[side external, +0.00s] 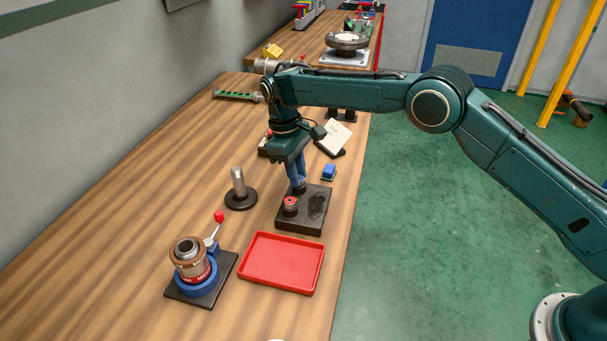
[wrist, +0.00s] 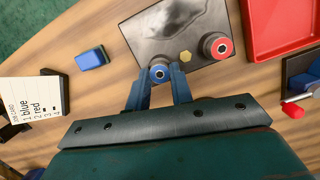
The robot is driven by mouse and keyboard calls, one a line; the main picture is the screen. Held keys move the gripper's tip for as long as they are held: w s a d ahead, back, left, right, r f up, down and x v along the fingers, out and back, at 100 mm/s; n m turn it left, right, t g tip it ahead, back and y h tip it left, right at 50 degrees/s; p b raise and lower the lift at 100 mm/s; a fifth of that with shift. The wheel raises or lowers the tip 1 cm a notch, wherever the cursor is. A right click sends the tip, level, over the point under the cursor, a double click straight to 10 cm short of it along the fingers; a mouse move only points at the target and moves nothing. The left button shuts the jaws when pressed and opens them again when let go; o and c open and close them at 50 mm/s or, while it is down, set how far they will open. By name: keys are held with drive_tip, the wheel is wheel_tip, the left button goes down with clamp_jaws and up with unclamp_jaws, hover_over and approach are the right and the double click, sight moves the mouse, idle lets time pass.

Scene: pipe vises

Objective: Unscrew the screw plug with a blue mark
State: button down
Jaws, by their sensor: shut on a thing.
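The screw plug with a blue mark (wrist: 159,73) is on the dark base plate (wrist: 160,25), near its edge. My gripper (wrist: 160,85) is around this plug, its two blue fingers shut on it; in the side view my gripper (side external: 298,184) points straight down at the plate's far end. A second plug with a red mark (wrist: 221,47) stands on the same plate; it also shows in the side view (side external: 290,203). A small brass hexagon (wrist: 185,56) lies between the two plugs. How deep the blue-marked plug sits cannot be told.
A red tray (side external: 281,262) lies in front of the plate. A vise with a blue ring (side external: 197,272) and red-knobbed lever stands front left. A metal post (side external: 239,184) stands left. A blue block (side external: 329,172) and a card (wrist: 30,105) listing blue, then red, are nearby.

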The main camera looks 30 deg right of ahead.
drive_tip(key=shift+n, duration=0.4)
drive_tip(key=c, duration=1.3)
unclamp_jaws()
drive_tip(key=shift+m, duration=0.4)
drive_tip(key=shift+m, duration=1.4)
drive_tip(key=shift+d+m+y, duration=0.1)
drive_tip(key=shift+m+y, duration=0.2)
drive_tip(key=shift+m, duration=0.9)
drive_tip(key=shift+m+y, duration=0.3)
drive_tip(key=shift+m, duration=0.3)
